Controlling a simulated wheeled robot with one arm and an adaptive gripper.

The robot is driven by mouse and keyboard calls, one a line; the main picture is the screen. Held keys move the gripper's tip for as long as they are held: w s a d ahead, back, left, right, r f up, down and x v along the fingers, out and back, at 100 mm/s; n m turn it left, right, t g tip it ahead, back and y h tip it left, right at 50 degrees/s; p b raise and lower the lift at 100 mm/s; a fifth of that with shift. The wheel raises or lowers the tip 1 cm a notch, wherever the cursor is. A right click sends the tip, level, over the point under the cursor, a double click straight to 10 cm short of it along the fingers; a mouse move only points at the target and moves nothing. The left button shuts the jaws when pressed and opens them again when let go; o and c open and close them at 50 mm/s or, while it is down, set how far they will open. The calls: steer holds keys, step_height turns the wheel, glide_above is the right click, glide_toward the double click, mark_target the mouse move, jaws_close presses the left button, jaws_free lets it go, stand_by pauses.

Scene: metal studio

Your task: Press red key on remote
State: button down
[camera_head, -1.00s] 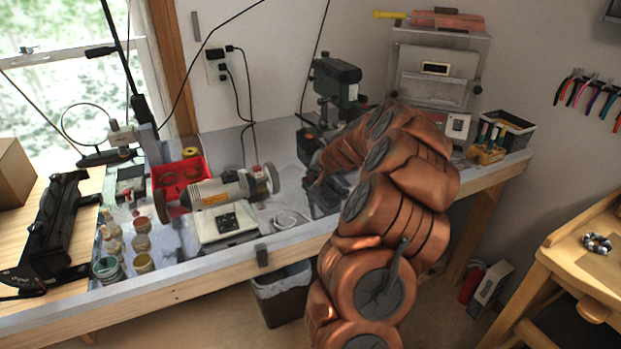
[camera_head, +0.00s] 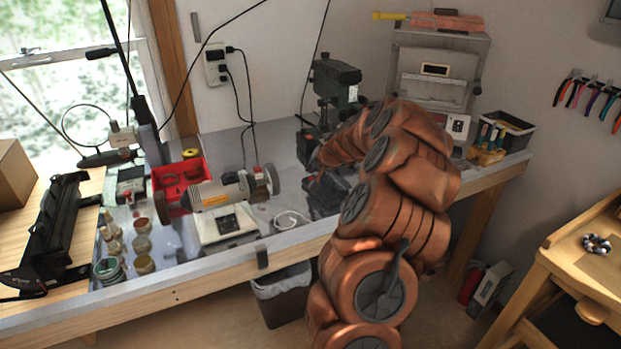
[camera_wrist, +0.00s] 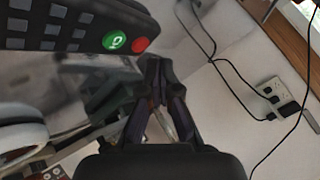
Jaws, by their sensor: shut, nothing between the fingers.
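The remote (camera_wrist: 65,32) is a dark bar with grey keys in the upper left of the wrist view. Near its right end are a round green key (camera_wrist: 117,41) and the red key (camera_wrist: 139,45). My gripper (camera_wrist: 157,68) is shut and empty. Its fingertips appear just below and right of the red key; whether they touch it I cannot tell. In the head view my gripper reaches over the bench by the drill press, and I cannot make out the remote there.
A green drill press (camera_head: 335,80) stands close to my gripper at the back of the bench. A bench grinder (camera_head: 220,192), a white scale (camera_head: 228,228) and a red bin (camera_head: 181,176) are to the left. Wall sockets (camera_wrist: 277,99) with cables show in the wrist view.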

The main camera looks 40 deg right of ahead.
steer(key=shift+r+p, duration=0.9)
steer(key=shift+r, duration=1.9)
